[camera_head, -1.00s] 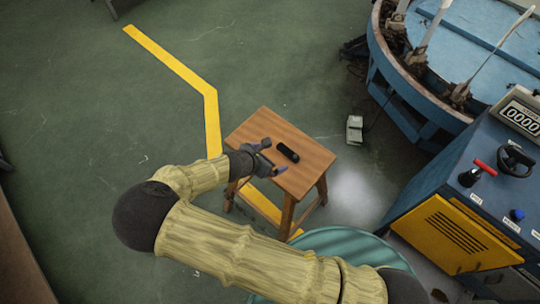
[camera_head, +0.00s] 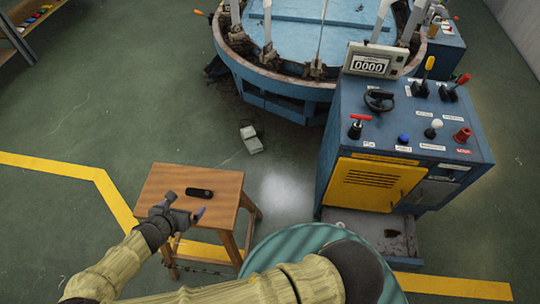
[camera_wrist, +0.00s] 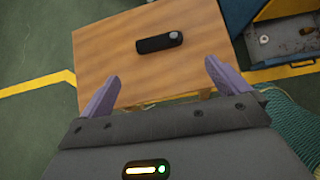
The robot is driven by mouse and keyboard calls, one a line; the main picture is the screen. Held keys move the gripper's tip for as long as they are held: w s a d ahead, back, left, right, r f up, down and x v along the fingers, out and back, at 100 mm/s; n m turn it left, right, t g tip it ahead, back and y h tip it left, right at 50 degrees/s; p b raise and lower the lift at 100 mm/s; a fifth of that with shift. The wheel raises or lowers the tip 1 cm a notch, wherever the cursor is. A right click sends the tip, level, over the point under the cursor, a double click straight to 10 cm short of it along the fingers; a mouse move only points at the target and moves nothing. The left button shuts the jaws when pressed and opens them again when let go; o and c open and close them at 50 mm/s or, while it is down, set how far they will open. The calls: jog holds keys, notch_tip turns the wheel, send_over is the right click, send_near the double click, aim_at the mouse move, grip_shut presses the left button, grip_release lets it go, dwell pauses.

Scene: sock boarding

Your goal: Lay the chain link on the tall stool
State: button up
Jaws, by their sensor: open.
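A wooden stool (camera_head: 226,184) with a square top stands at the lower left of the head view; its top also fills the upper middle of the wrist view (camera_wrist: 100,48). A black oblong piece with rounded ends (camera_head: 199,192) lies flat on it, showing a pale round spot at one end in the wrist view (camera_wrist: 158,43). I cannot tell whether this piece is the chain link. My gripper (camera_head: 186,204) is open and empty by the stool's near left edge. In the wrist view the piece lies beyond my fingertips (camera_wrist: 162,68), apart from them.
A blue control cabinet (camera_head: 400,120) with levers stands at right, before a round blue machine (camera_head: 300,50). A low tray (camera_head: 372,228) at its foot holds a small dark item (camera_head: 390,233). A teal ribbed round top (camera_head: 290,248) is close by.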

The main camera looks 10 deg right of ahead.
jog(key=w+d+r+m+g, duration=0.25)
jog(key=d+r+m, duration=0.25)
jog(key=d+m, duration=0.35)
jog(key=w+d+r+m+g, duration=0.1)
jog(key=d+r+m+g, duration=0.3)
jog(key=d+m, duration=0.45)
jog(key=s+d+r+m+y, duration=0.1)
jog(key=s+d+r+m, duration=0.2)
jog(key=d+r+m, duration=0.4)
jog(key=s+d+r+m+y, duration=0.2)
jog(key=s+d+r+m, duration=0.1)
jog(key=d+r+m, duration=0.4)
jog(key=d+r, duration=0.1)
jog(key=d, duration=0.2)
jog(key=shift+d+m+t, duration=0.2)
jog(key=shift+m+t, duration=0.15)
jog(key=shift+m, duration=0.05)
jog(key=shift+r, duration=0.1)
